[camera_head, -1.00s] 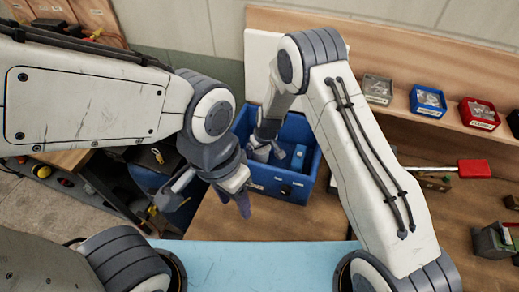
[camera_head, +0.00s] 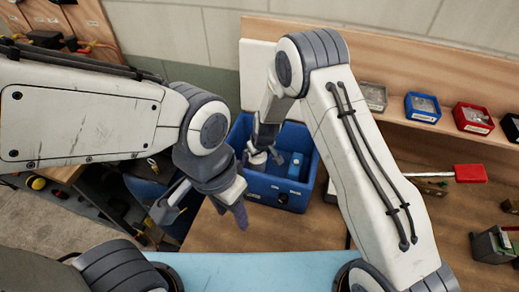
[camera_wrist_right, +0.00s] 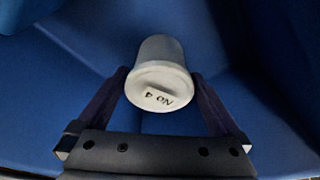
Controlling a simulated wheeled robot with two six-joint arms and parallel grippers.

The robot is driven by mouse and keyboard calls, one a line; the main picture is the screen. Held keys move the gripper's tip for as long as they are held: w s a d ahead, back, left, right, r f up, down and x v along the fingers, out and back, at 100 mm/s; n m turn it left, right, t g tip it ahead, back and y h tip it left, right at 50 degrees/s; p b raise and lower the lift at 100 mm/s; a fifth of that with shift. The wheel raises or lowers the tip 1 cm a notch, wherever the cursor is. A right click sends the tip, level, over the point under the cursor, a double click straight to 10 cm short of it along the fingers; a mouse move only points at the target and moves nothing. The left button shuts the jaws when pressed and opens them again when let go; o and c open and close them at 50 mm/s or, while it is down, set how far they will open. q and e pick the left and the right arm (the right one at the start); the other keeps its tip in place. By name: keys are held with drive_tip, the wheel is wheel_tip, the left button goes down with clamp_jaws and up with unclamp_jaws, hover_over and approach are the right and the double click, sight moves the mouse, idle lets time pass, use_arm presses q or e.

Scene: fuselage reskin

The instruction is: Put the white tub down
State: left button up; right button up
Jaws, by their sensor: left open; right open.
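In the head view my right gripper (camera_head: 262,155) reaches down into the bin, and the tub is mostly hidden there. My left gripper (camera_head: 205,210) is open and empty, to the left of the bin above the table edge.
The blue bin stands on a wooden bench (camera_head: 290,230) and holds a blue item (camera_head: 296,165). A shelf at the right carries a blue box (camera_head: 422,107) and a red box (camera_head: 473,118). A red-handled tool (camera_head: 470,173) lies below it. The bin walls stand close around my right gripper.

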drive_tip(key=b+v, duration=0.2)
drive_tip(key=v, duration=0.7)
drive_tip(key=shift+r, duration=0.4)
drive_tip(key=s+d+r+m+h, duration=0.1)
drive_tip(key=s+d+r+m, duration=0.25)
drive_tip(key=s+d, duration=0.45)
drive_tip(key=s+d+r+m+h, duration=0.15)
drive_tip(key=s+d+r, duration=0.25)
drive_tip(key=s+d, duration=0.45)
drive_tip(key=s+a+r+n+g+y+b, duration=0.1)
drive_tip(key=s+a+n+b, duration=0.4)
drive_tip(key=s+a, duration=0.8)
drive_tip(key=shift+s+r+n+g+y, duration=0.2)
drive_tip(key=shift+s+n+g+y, duration=0.2)
drive_tip(key=shift+n+g, duration=0.4)
drive_tip(key=shift+w+d, duration=0.1)
